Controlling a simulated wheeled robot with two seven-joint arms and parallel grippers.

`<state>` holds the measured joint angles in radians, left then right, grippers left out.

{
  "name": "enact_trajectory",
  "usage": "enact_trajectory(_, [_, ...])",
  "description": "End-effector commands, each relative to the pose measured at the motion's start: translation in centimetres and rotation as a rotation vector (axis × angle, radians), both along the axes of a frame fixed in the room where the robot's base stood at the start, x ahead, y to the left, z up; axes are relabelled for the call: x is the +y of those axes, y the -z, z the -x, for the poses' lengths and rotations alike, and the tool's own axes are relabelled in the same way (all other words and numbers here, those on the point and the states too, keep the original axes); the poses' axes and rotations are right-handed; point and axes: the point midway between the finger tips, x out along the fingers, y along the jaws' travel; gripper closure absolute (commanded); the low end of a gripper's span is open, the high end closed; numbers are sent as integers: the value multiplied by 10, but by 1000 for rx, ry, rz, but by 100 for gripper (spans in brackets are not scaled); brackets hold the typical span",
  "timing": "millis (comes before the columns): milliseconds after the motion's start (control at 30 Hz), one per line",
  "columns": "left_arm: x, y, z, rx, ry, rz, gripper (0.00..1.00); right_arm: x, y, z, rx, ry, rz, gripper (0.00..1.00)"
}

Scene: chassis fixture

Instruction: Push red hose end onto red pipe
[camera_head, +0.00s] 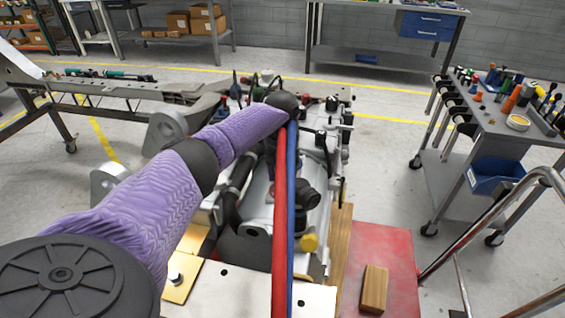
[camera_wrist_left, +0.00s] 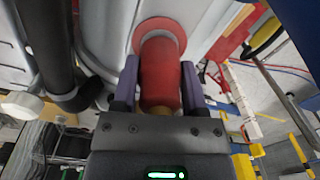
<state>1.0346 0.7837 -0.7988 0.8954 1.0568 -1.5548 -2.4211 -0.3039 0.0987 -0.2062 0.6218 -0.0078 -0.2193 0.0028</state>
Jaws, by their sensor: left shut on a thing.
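In the left wrist view my left gripper (camera_wrist_left: 158,88) has its two purple fingers closed on the sides of a red cylindrical hose end (camera_wrist_left: 160,72). A red ring (camera_wrist_left: 155,30) against a pale metal body lies straight beyond the hose end and looks like the red pipe's base. The hose end lines up with it; I cannot tell whether they touch or overlap. In the head view my purple left arm reaches over the machine, and its dark wrist hides the gripper, hose end and pipe. The red hose (camera_head: 279,210) runs down toward the front from there. My right gripper is not in view.
A blue hose (camera_head: 291,210) runs close beside the red hose. The machine (camera_head: 262,215) has dark tubes and a yellow cap (camera_head: 309,242) nearby. A wooden block (camera_head: 374,288) lies on a red surface (camera_head: 385,245). A tool cart (camera_head: 500,115) stands at right, with free floor between.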

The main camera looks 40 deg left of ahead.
Motion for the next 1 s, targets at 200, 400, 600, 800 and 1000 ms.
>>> enact_trajectory(200, [0,6,1,3,0,0,100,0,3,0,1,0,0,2])
enact_trajectory(400, [0,6,0,3,0,0,13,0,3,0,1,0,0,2])
enact_trajectory(600, [0,6,0,1,0,0,3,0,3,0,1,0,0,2])
enact_trajectory(800, [0,-4,0,0,0,0,3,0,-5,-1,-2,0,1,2])
enact_trajectory(1000, [0,-35,0,-1,0,-1,3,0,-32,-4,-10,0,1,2])
